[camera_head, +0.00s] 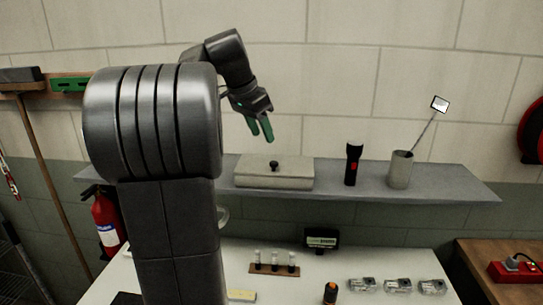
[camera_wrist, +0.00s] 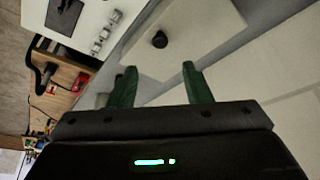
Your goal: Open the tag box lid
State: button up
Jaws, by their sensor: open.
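The tag box (camera_head: 262,182) is a pale flat box on the grey wall shelf, with its lid (camera_head: 255,165) on and a dark round knob (camera_head: 274,165) on top. In the wrist view the pale lid (camera_wrist: 195,32) and its dark knob (camera_wrist: 160,39) show beyond the fingertips. My gripper (camera_head: 261,139) has green fingers and is above the box, apart from the knob. In the wrist view my gripper (camera_wrist: 158,70) is open with nothing between its fingers.
On the shelf (camera_head: 450,188), a black flashlight (camera_head: 352,165) and a grey cup (camera_head: 400,170) holding an inspection mirror (camera_head: 440,104) stand right of the box. Below are a vial rack (camera_head: 273,268) and several clear cases (camera_head: 397,285) on a white table. A fire extinguisher (camera_head: 107,222) is at left.

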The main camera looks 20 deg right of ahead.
aim_at(274, 162)
jog(key=p+x, duration=0.1)
jog(key=x, duration=0.8)
jog(key=shift+f, duration=0.25)
jog(key=shift+w, duration=0.1)
grip_shut()
